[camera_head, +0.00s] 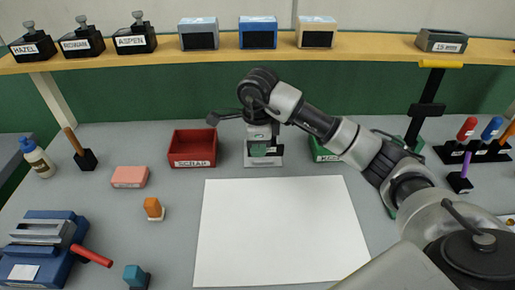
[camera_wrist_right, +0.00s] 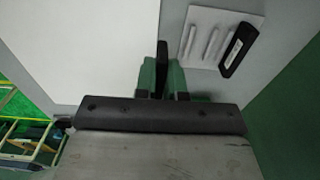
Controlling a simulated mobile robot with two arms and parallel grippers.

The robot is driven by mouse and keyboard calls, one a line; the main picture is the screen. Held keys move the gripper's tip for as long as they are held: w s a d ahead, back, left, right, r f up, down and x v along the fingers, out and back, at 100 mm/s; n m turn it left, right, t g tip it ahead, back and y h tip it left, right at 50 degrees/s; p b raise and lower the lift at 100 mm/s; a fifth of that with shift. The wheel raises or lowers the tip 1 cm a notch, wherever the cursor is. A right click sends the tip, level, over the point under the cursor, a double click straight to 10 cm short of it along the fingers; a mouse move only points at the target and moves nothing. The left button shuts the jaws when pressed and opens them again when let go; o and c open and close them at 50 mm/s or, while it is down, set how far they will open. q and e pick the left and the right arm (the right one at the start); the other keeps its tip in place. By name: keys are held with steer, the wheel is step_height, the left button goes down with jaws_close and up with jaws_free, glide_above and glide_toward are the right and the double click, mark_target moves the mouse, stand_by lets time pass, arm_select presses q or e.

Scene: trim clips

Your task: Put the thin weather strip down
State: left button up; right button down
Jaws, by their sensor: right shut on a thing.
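My right gripper (camera_head: 262,147) is in the middle of the head view, pointing down over a pale ridged plate (camera_head: 277,160). The right wrist view shows its green fingertips (camera_wrist_right: 162,82) shut on a thin black piece, which I take for the weather strip (camera_wrist_right: 163,57). The strip juts out past the fingertips, over the grey table. The ridged plate (camera_wrist_right: 210,28) is at the upper right there, apart from the strip. A black labelled piece (camera_wrist_right: 238,50) lies along the plate's edge. In the head view the strip cannot be made out. My left gripper is not in view.
A red SCRAP bin (camera_head: 193,148) stands left of the plate. A green bin (camera_head: 322,153) is at its right, partly behind my arm. A large white sheet (camera_head: 275,230) lies clear in front. A wooden shelf (camera_head: 360,47) with boxes runs along the back.

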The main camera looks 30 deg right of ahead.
mark_target(256, 159)
steer(key=w, duration=0.1)
steer(key=w+d+f, duration=0.1)
steer(key=w+f, duration=0.1)
steer(key=shift+w+d+f+p, duration=0.15)
steer(key=shift+w+d+p, duration=0.15)
steer(key=shift+w+d, duration=0.05)
steer(key=shift+w+d+f, duration=0.25)
steer(key=shift+w+f, duration=0.15)
steer(key=shift+w, duration=0.2)
steer(key=shift+w+d+f, duration=0.25)
steer(key=shift+w+f, duration=0.15)
steer(key=shift+w, duration=0.2)
steer(key=shift+f, duration=0.2)
step_height(256, 159, down, 3)
steer(key=shift+f+p, duration=0.15)
steer(key=shift+p, duration=0.5)
steer(key=shift+f, duration=0.2)
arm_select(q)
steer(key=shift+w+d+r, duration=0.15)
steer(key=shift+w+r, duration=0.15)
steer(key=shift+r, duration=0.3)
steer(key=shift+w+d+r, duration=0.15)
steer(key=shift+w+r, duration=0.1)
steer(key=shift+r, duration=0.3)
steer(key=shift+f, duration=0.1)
arm_select(e)
steer(key=shift+f, duration=0.1)
